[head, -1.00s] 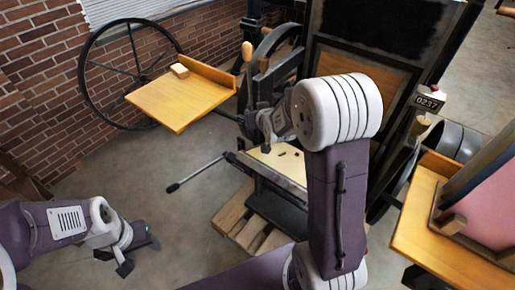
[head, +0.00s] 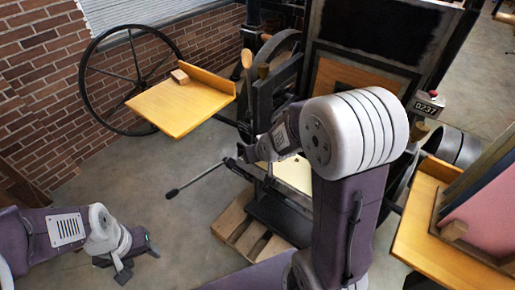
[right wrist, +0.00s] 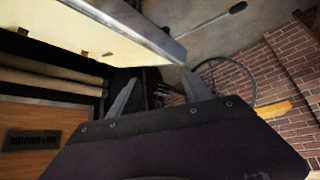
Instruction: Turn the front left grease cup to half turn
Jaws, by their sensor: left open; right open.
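The black hand press (head: 328,45) stands at the middle right with a cream bed plate (head: 293,174). I cannot make out the front left grease cup in either view; my right arm covers part of the press. My right gripper (head: 240,155) is at the left side of the press, beside the bed. In the right wrist view its two fingers are apart with nothing between them (right wrist: 160,84), below the pale plate's metal edge (right wrist: 158,38). My left gripper (head: 140,262) is open and empty over the floor at the lower left.
A wooden side board (head: 182,112) with a small block (head: 180,76) and a large spoked wheel (head: 88,75) are at the left. A black lever (head: 190,181) sticks out left from the press. A wooden table (head: 440,245) stands right. The left floor is clear.

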